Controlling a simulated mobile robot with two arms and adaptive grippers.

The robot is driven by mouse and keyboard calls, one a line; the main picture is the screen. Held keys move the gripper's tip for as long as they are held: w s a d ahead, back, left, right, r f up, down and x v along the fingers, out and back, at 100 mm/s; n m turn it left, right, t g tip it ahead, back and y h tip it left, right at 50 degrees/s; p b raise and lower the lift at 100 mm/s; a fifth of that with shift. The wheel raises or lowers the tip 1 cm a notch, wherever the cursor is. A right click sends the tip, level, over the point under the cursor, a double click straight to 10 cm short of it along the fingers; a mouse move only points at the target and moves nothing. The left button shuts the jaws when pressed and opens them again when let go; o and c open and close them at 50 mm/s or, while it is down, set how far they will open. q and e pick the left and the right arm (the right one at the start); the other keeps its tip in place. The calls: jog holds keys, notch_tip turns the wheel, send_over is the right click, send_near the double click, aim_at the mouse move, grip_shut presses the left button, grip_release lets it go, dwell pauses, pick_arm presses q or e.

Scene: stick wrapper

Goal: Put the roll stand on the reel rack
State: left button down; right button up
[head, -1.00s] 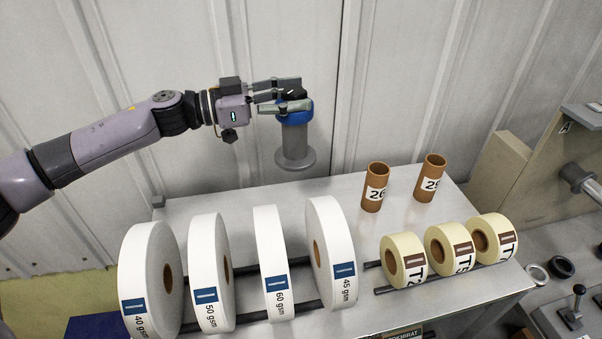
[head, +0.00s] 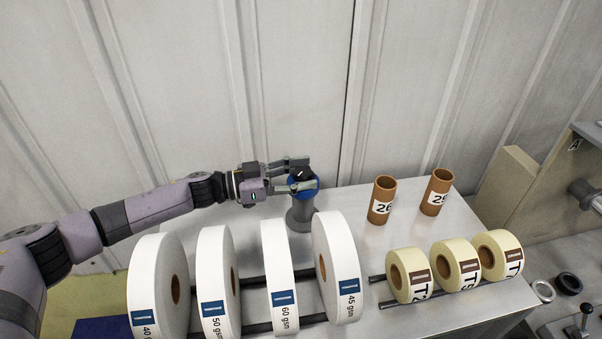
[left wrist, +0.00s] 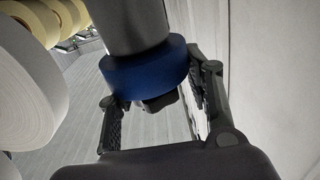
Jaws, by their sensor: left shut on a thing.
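The roll stand (head: 300,213) is a grey post with a blue collar, a dark top and a round grey base. My left gripper (head: 302,175) is shut on its upper end and holds it about upright. In the left wrist view, the blue collar (left wrist: 148,74) and grey post show between the two fingers. The reel rack (head: 345,210) is a pale metal table with dark rails. The stand's base is at the table's back part, behind the white rolls; I cannot tell whether it touches the top. My right gripper is not in view.
Several white paper rolls (head: 335,265) stand along the front left rails, close before the stand. Yellow rolls (head: 455,265) sit at the front right. Two brown tubes (head: 382,200) stand right of the stand. Bare table lies between stand and tubes. A ribbed wall (head: 290,80) rises behind.

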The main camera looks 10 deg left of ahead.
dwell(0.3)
pick_arm(q)
jog(key=c, duration=0.8)
grip_release()
jog(key=shift+f, duration=0.15)
jog(key=shift+a, duration=0.15)
jog(key=b+v, duration=0.4)
jog(key=v, duration=0.7)
jog(key=shift+s+a, duration=0.25)
jog(key=shift+s, duration=0.05)
jog(key=shift+r, duration=0.25)
